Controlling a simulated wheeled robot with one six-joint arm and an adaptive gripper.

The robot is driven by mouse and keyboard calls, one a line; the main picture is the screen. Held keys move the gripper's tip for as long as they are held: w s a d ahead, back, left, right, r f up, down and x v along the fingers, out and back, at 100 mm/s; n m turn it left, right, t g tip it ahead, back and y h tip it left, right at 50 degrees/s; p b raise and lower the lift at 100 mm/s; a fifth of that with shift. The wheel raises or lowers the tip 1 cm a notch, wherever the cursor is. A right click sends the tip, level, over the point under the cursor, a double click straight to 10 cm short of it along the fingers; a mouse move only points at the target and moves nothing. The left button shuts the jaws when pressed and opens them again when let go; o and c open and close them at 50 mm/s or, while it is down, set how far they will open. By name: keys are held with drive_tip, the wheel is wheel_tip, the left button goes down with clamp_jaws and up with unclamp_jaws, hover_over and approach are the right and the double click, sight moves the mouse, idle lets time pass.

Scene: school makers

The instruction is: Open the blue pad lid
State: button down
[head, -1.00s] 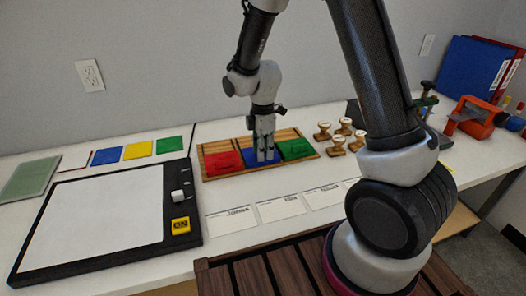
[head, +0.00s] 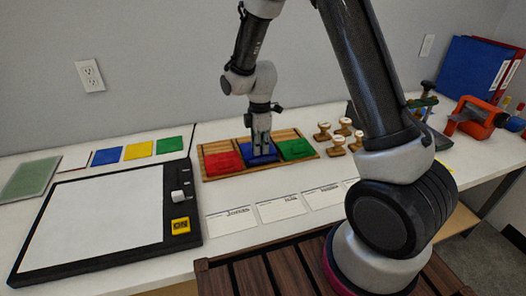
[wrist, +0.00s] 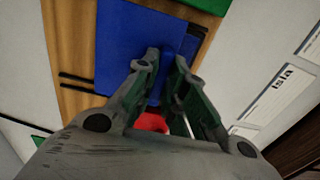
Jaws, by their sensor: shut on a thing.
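The blue pad lid (head: 262,158) is in the middle compartment of a wooden tray (head: 214,175), between a red pad (head: 222,163) and a green pad (head: 297,150). My gripper (head: 262,154) points down at the blue pad lid from above. In the wrist view, the broad blue surface (wrist: 125,50) lies below my gripper (wrist: 166,62). The fingers are shut on a raised blue part of the lid. The fingers hide some of the lid, and I cannot tell if it is raised.
Wooden stamps (head: 337,144) stand right of the tray. White name cards (head: 282,210) lie in front of it. A black-framed white board (head: 95,215) lies at the left, with coloured squares (head: 138,150) behind it. An orange device (head: 470,115) stands at the far right.

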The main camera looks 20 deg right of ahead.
drive_tip(key=w, duration=0.5)
drive_tip(key=shift+w, duration=0.2)
drive_tip(key=c, duration=1.5)
unclamp_jaws()
wheel_tip(320, 180, up, 12)
